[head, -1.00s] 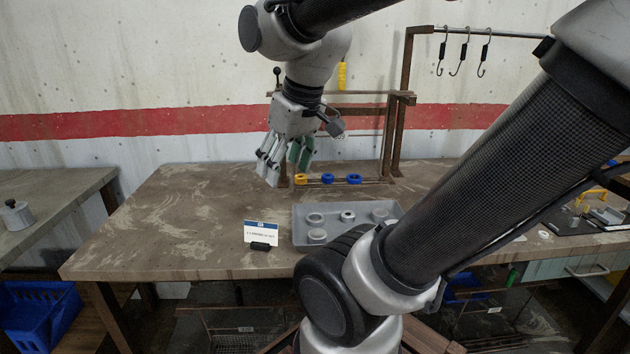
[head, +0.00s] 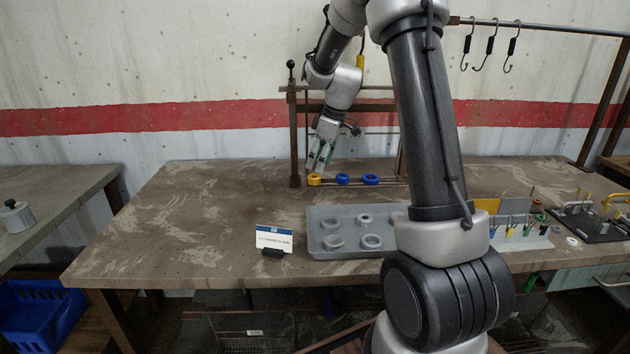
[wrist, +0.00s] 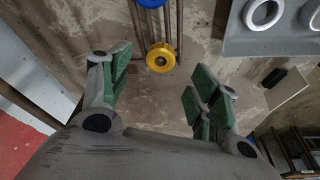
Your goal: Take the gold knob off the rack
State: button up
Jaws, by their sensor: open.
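The gold knob (head: 314,179) sits at the left end of a row on the low rack rail, with two blue knobs (head: 342,179) (head: 371,179) to its right. In the wrist view the gold knob (wrist: 160,57) shows as a round yellow disc with a dark centre, lying between and just beyond my fingers. My gripper (head: 322,160) is open and empty, its green-padded fingers just above the gold knob, apart from it as far as I can tell. In the wrist view my gripper (wrist: 163,80) has its fingers spread to both sides of the knob.
The brown rack frame (head: 294,140) stands around the rail, with an upright close left of my gripper. A grey tray (head: 318,245) with several rings lies in front, and a small sign (head: 273,238) stands left of it. The left of the table (head: 190,220) is clear.

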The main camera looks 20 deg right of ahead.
aim_at(314, 177)
jog(key=x, duration=0.5)
jog(key=shift+w+a+f, duration=0.1)
jog(key=shift+f, duration=0.05)
jog(key=c, duration=1.1)
